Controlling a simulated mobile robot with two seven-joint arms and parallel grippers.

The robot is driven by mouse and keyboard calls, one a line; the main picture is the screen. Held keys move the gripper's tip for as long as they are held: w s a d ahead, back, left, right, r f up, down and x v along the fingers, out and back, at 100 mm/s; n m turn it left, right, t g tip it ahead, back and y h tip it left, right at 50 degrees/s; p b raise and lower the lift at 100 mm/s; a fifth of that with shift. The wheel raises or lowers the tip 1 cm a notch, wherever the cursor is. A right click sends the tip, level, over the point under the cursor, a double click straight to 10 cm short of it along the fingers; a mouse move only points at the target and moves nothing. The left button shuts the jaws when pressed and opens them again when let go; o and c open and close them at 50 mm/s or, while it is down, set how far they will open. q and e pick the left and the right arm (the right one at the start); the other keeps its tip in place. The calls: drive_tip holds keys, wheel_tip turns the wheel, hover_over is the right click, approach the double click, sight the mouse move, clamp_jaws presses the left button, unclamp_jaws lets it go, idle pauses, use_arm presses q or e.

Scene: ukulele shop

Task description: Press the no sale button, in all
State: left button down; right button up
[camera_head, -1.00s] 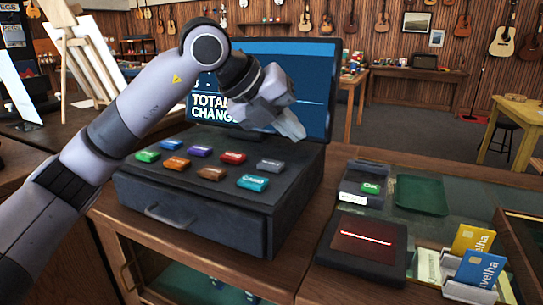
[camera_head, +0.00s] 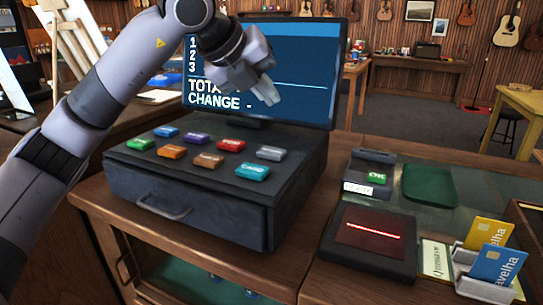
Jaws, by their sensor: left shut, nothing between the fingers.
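A dark cash register (camera_head: 190,205) stands on the wooden counter with two rows of coloured buttons on its sloped top. The buttons include a grey one (camera_head: 271,153), a teal one (camera_head: 252,172), a red one (camera_head: 231,145) and a green one (camera_head: 141,144). Their labels are too small to read surely, so I cannot tell which is no sale. My left gripper (camera_head: 267,93) is shut and empty. It hangs above the buttons, in front of the register's screen (camera_head: 300,75), and appears clear of the keys. My right gripper is not in view.
A card terminal (camera_head: 370,175) with a green OK key and a dark pad with a red line (camera_head: 372,238) stand right of the register. A card holder (camera_head: 490,275) is at far right. A green tray (camera_head: 430,186) lies behind. The register's drawer is shut.

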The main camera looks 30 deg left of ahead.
use_arm(q)
drive_tip(key=b, duration=0.4)
hover_over(267, 152)
wheel_tip(267, 152, down, 6)
drive_tip(key=shift+f, duration=0.15)
drive_tip(key=shift+f+b, duration=0.25)
drive_tip(key=shift+b, duration=0.05)
drive_tip(key=shift+f, duration=0.15)
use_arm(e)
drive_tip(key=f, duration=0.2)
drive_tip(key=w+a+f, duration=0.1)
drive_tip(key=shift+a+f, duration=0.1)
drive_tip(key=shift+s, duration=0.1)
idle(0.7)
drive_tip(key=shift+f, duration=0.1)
use_arm(q)
drive_tip(key=shift+f+b, duration=0.4)
drive_tip(key=shift+b, duration=0.1)
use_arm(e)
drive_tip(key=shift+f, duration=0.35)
